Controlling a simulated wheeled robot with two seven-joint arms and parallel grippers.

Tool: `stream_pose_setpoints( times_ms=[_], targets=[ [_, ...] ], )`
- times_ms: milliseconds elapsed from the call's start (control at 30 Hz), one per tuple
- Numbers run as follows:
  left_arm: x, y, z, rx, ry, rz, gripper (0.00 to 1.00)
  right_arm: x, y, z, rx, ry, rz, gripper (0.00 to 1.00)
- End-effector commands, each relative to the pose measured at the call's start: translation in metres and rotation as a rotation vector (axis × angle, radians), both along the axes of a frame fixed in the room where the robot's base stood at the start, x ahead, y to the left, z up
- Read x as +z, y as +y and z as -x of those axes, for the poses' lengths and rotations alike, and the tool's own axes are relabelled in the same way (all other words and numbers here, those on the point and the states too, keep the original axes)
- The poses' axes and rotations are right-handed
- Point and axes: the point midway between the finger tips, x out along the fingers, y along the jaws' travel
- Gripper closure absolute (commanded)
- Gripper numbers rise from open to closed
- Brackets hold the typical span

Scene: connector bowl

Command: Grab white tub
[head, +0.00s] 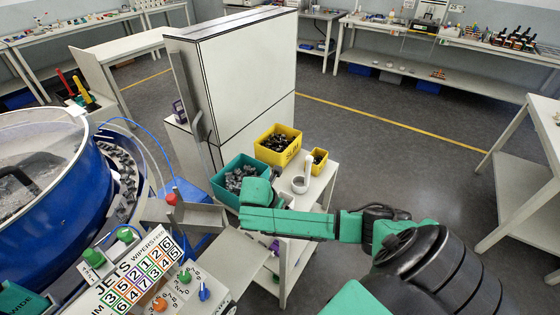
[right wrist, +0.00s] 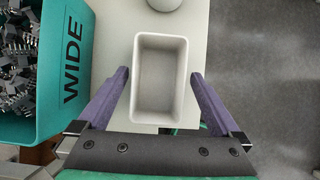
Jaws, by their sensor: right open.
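The white tub (right wrist: 160,40) is a small, empty, rectangular container on the pale side table (right wrist: 196,28), seen from above in the right wrist view. My right gripper (right wrist: 160,75) is open, with one purple finger on each side of the tub. My left gripper is not in view.
A teal bin marked WIDE (right wrist: 75,75), full of dark parts, stands close left of the tub. A round white vessel (head: 300,184) stands just beyond it. Yellow bins (head: 278,145) (head: 319,161) are farther back. A blue bowl feeder (head: 60,210) is at left.

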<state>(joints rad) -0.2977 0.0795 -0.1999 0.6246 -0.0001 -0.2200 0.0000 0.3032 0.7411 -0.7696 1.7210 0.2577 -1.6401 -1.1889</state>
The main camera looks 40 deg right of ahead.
Motion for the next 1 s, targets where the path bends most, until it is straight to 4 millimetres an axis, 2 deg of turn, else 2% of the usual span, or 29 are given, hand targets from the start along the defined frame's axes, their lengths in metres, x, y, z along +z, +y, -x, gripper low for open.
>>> stream_pose_setpoints(
  times_ms=[100, 267, 500, 833, 933, 1000],
  targets=[
    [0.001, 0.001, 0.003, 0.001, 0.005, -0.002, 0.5, -0.01, -0.005, -0.001, 0.002, 0.001, 0.0, 0.0],
    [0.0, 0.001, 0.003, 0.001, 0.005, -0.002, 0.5, -0.011, -0.005, -0.001, 0.002, 0.0, 0.0, 0.0],
    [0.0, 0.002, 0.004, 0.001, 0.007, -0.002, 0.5, -0.011, -0.005, -0.001, 0.001, 0.0, 0.0, 0.84],
    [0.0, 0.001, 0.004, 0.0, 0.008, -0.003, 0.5, -0.004, -0.005, -0.002, 0.001, -0.002, 0.0, 0.84],
    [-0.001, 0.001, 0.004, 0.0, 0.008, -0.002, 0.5, 0.01, -0.005, -0.002, 0.001, -0.003, 0.0, 0.84],
    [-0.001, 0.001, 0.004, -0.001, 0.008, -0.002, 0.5, 0.027, -0.005, -0.003, 0.003, -0.007, -0.001, 0.84]
  ],
)
